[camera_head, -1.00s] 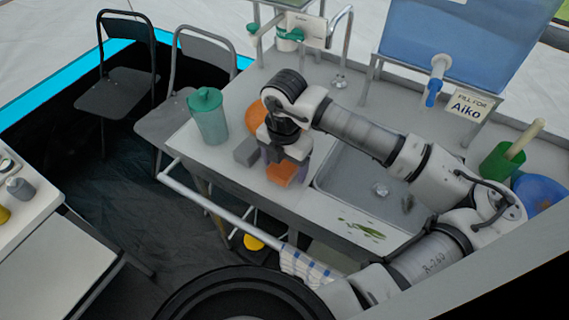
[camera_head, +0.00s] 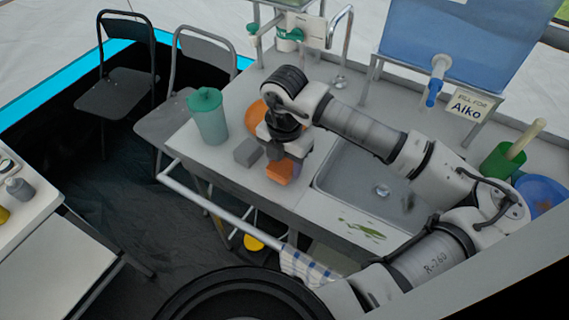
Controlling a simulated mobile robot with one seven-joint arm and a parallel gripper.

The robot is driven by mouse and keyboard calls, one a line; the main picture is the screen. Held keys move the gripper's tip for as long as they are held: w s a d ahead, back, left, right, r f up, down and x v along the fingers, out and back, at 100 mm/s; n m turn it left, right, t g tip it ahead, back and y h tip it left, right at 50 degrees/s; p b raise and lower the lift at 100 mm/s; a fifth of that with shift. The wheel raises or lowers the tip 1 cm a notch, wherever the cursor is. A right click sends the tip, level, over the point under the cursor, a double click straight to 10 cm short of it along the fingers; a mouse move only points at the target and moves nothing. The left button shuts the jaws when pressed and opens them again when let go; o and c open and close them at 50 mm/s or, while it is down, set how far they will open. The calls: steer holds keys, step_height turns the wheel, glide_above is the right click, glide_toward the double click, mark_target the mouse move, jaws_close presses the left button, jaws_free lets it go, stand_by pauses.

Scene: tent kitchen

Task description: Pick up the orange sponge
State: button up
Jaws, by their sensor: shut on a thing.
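The orange sponge (camera_head: 280,171) is a small orange block at the left part of the sink counter (camera_head: 322,212), near its front edge. My gripper (camera_head: 284,156) points down from above and is shut on the sponge, with its fingers at the sponge's sides. The fingers and my wrist hide the sponge's upper and rear part. I cannot tell whether the sponge still touches the counter.
A grey block (camera_head: 247,152) stands just left of my gripper. A teal pitcher (camera_head: 209,118) is farther left. An orange round thing (camera_head: 254,113) is partly hidden behind my wrist. The sink basin (camera_head: 350,180) lies to the right. A rail (camera_head: 215,203) runs along the counter front.

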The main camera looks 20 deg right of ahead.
mark_target(285, 162)
step_height(285, 162, up, 19)
steer(key=b, duration=0.3)
steer(key=o, duration=0.3)
steer(key=shift+c, duration=1.2)
